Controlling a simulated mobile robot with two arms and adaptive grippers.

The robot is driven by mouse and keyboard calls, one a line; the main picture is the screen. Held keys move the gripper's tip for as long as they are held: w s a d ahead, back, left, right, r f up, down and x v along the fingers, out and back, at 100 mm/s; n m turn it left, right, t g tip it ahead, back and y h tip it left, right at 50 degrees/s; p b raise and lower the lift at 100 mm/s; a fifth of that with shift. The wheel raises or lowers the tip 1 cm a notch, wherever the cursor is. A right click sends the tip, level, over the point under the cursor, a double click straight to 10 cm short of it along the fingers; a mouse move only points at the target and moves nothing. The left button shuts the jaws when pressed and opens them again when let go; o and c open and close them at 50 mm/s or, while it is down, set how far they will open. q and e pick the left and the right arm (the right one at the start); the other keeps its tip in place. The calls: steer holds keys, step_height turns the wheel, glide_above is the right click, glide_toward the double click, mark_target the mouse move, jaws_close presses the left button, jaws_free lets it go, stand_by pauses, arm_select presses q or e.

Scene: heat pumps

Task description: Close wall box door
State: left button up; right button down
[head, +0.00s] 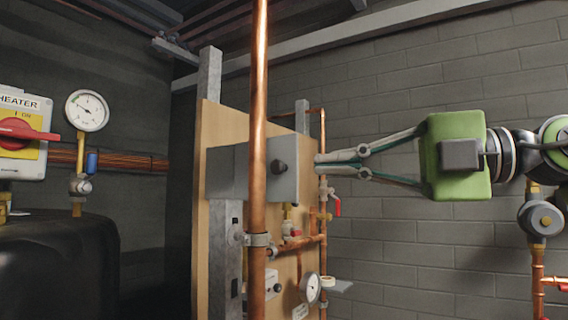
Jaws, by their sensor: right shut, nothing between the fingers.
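The grey wall box (228,175) is mounted on the wooden board, partly hidden behind a vertical copper pipe. Its door (289,186), a flat grey panel with a dark round knob (279,167), faces right. I cannot tell whether the door is fully flush with the box. My right gripper (321,163) comes in from the right with its fingertips together and nothing held. The tips are level with the door, just right of its edge. Whether they touch it is unclear. My left gripper is not in view.
The vertical copper pipe (258,90) stands in front of the box. The wooden board (203,220) carries pipes, valves and a gauge (310,288) below the box. A heater switch (20,135) and dial gauge (87,110) are at left. Brick wall lies behind my arm.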

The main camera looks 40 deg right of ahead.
mark_target(287, 169)
steer(key=p+x, duration=0.2)
steer(key=x, duration=0.1)
steer(key=p+x, duration=0.2)
steer(key=x, duration=0.1)
steer(key=d+p+x, duration=0.1)
steer(key=p+x, duration=0.1)
steer(key=x, duration=0.1)
steer(key=shift+w+a+r, duration=0.1)
steer(key=shift+w+r, duration=0.15)
steer(key=shift+w, duration=0.35)
steer(key=d, duration=0.1)
steer(key=d+p, duration=0.1)
steer(key=d, duration=0.1)
steer(key=shift+w+d+f, duration=0.15)
steer(key=shift+w, duration=0.25)
steer(key=shift+d, duration=0.3)
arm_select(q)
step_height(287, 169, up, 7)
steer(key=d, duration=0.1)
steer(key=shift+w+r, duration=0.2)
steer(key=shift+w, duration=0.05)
arm_select(e)
steer(key=shift+a, duration=0.15)
